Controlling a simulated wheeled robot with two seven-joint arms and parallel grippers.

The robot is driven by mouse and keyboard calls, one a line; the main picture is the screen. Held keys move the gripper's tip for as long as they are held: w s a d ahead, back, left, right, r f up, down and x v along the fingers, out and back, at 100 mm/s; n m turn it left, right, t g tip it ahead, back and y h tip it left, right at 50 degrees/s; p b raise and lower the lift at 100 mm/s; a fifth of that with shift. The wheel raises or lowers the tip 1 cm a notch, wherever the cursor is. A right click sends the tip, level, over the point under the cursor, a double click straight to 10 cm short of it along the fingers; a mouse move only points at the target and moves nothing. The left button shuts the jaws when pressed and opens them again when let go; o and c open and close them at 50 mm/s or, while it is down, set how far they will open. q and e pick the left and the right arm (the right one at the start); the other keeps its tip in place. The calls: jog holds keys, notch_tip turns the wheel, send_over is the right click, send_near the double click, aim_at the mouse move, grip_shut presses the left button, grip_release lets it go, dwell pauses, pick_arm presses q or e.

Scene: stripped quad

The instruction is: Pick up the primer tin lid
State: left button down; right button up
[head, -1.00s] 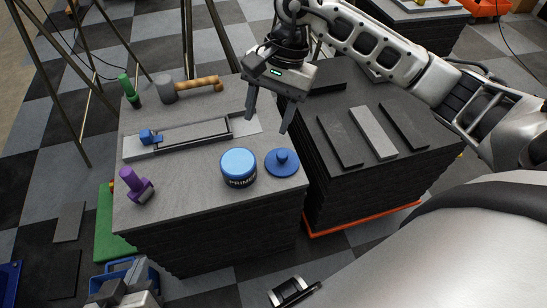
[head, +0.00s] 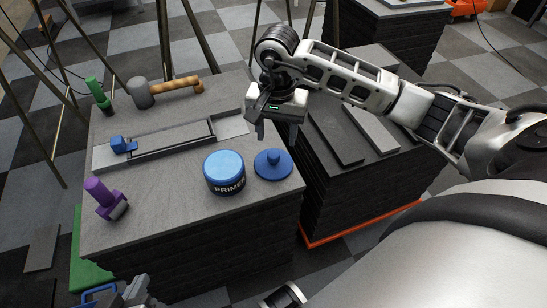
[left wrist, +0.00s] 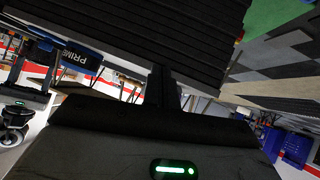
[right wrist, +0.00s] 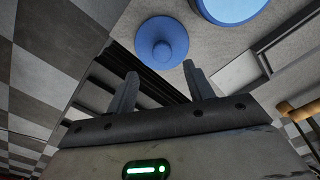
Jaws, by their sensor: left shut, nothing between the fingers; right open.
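The primer tin lid is a flat blue disc with a raised knob. In the head view the lid (head: 273,165) lies on the grey stone block, right of the blue primer tin (head: 224,172). My right gripper (head: 274,138) is open and empty, above and just behind the lid. In the right wrist view the lid (right wrist: 162,45) shows beyond the open fingers (right wrist: 160,85), apart from them. My left gripper (head: 133,290) is at the bottom edge of the head view, low in front of the block. In the left wrist view its fingers (left wrist: 162,88) are shut and empty.
A purple tool (head: 104,198), a blue-handled sliding fixture (head: 165,143), a green tool (head: 98,95) and a mallet (head: 165,90) lie left and back on the block. Dark and grey slabs (head: 368,128) lie on the right-hand stack.

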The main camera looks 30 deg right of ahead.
aim_at(273, 153)
jog(key=f, duration=0.2)
jog(key=a+f+b, duration=0.1)
jog(key=f, duration=0.1)
jog(key=shift+f, duration=0.2)
jog(key=shift+d+f, duration=0.1)
jog(key=shift+f, duration=0.4)
jog(key=c, duration=1.1)
